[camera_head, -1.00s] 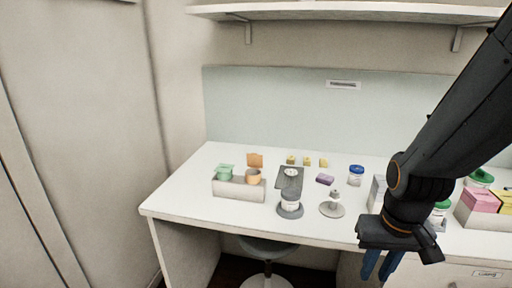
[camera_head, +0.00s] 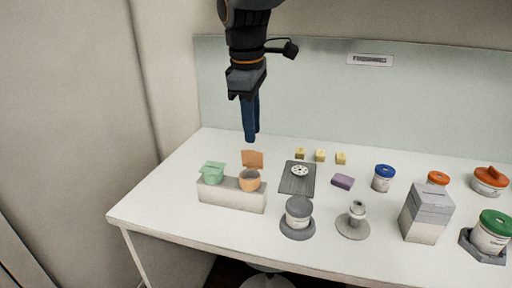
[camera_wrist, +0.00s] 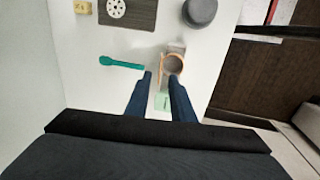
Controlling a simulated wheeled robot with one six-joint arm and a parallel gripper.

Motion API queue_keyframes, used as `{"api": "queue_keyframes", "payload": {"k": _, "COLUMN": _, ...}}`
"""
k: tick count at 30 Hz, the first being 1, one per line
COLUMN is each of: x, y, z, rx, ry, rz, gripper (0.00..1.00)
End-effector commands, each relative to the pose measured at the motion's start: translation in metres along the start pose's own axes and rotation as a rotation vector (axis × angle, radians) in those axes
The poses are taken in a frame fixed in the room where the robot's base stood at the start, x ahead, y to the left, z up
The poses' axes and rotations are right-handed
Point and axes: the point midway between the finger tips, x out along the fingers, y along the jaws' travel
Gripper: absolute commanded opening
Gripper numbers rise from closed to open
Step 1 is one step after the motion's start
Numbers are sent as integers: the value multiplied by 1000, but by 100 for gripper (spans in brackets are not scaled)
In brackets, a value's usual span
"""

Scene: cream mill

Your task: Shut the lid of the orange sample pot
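The orange sample pot (camera_head: 249,182) sits in the right end of a pale grey block (camera_head: 230,197). Its orange lid (camera_head: 252,160) stands up, open, at the pot's back edge. The wrist view shows the pot's open mouth (camera_wrist: 173,63), with the lid nearly edge-on at its left. My gripper (camera_head: 251,138) points down above and behind the lid, apart from it as far as I can see. In the wrist view its blue fingers (camera_wrist: 161,77) are apart with nothing between them. The tips partly overlap the near side of the pot.
A green pot (camera_head: 212,173) with a raised lid sits in the same block, left of the orange one. A teal spoon (camera_wrist: 121,62) lies on the table behind the block. A dark plate (camera_head: 298,179), grey-lidded jar (camera_head: 298,212) and purple block (camera_head: 343,182) stand to the right.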

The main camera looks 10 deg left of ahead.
Motion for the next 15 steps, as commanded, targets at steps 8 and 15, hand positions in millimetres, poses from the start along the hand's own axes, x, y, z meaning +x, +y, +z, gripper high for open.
{"api": "queue_keyframes", "payload": {"k": 8, "x": 36, "y": -2, "z": -1, "rx": -6, "ry": -3, "rz": -4, "gripper": 22}}
{"api": "queue_keyframes", "payload": {"k": 15, "x": 66, "y": -1, "z": -1, "rx": -2, "ry": -1, "rz": -2, "gripper": 22}}
